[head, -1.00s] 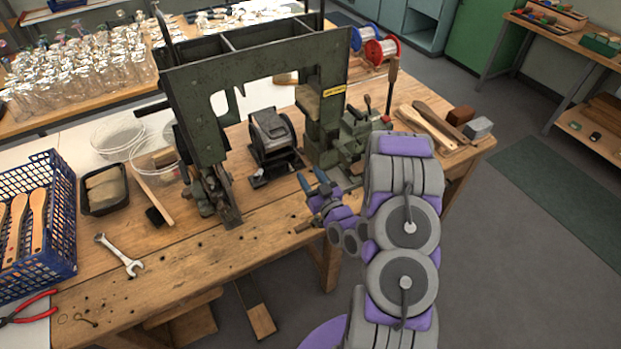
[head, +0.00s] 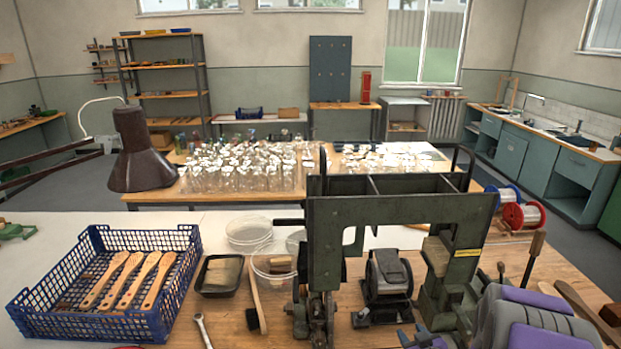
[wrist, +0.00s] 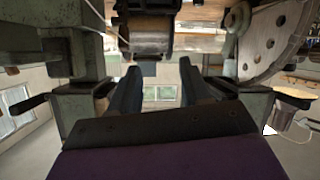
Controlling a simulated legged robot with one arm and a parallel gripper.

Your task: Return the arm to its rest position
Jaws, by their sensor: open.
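My arm (head: 535,322) shows at the lower right of the head view as grey and purple links, low beside the green tufting machine. My gripper (head: 425,338) is at the bottom edge of the head view, only partly in the picture. In the wrist view my gripper (wrist: 160,90) has its two dark fingers standing apart with nothing between them. The wrist picture looks upside down. Parts of the green machine (wrist: 80,55) and a dark roller-like part (wrist: 148,32) are in front of the fingers.
The green machine (head: 400,212) stands on the bench left of my arm. A small dark machine (head: 388,280), red and blue wire spools (head: 522,215) and a wooden brush handle (head: 590,312) are close by. A blue crate (head: 95,325) holds wooden handles at the left.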

